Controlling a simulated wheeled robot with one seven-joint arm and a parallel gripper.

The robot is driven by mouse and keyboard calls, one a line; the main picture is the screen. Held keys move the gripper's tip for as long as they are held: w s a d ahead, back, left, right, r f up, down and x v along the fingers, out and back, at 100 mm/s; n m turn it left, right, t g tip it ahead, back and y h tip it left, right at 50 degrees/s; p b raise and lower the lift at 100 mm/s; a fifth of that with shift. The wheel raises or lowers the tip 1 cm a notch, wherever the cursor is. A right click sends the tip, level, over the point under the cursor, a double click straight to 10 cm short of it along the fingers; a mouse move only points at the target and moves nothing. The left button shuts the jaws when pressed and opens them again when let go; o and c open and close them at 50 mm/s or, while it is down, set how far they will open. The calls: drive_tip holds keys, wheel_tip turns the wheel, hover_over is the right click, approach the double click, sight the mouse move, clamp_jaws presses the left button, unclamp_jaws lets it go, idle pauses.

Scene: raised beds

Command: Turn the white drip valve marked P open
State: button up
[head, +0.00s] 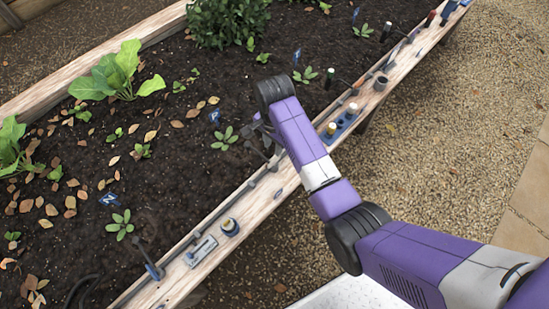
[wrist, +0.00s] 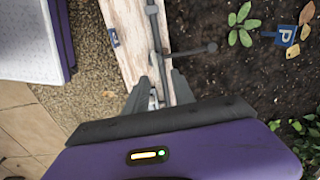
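The blue marker with a white P (wrist: 285,34) stands in the soil at the right of the wrist view. A small white part (wrist: 153,99), apparently the white valve, shows low between my fingers, beside the grey drip line on the plank. How its handle is turned is too small to tell. My gripper (wrist: 158,92) has its fingers apart, one on each side of the white part; contact cannot be told. In the head view my gripper (head: 262,130) is over the bed's near edge, and my arm hides the valve. A blue marker (head: 215,116) stands left of it.
The grey drip line (wrist: 157,48) runs along the wooden plank (wrist: 126,20), with a branch (wrist: 211,48) reaching over the soil. A blue tray with small bottles (head: 338,126) and a grey plate (head: 201,250) sit on the ledge. Gravel (head: 450,120) lies outside.

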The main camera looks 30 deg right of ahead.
sight(274, 160)
drive_tip(key=shift+s+a, duration=0.1)
drive_tip(key=shift+s, duration=0.3)
drive_tip(key=shift+f+m, duration=0.3)
drive_tip(key=shift+f+b, duration=1.15)
drive_tip(key=shift+f, duration=2.45)
clamp_jaws()
